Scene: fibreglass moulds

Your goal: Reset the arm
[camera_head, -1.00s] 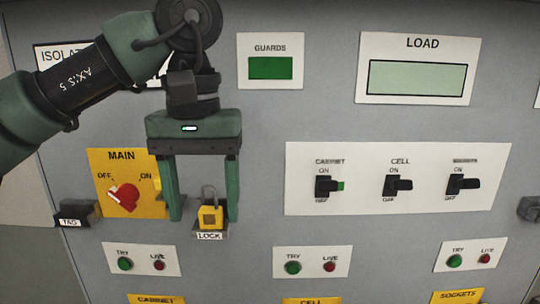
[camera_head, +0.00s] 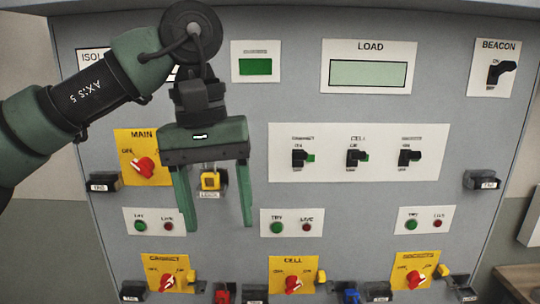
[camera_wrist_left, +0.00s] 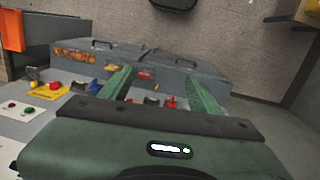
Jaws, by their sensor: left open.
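My left arm comes in from the left in the head view. Its gripper (camera_head: 217,222) is open, with its two green fingers pointing down in front of the grey panel (camera_head: 345,225). Nothing shows between the fingertips. A yellow padlock (camera_head: 210,181) sits in its holder behind and between the fingers, apart from them as far as I can tell. The left gripper also shows in the left wrist view (camera_wrist_left: 160,90), its fingers apart and empty. My right gripper is not in view.
Below are CABINET (camera_head: 167,281), CELL (camera_head: 293,284) and another red rotary switch (camera_head: 415,280). Small holders stick out along the lower edge.

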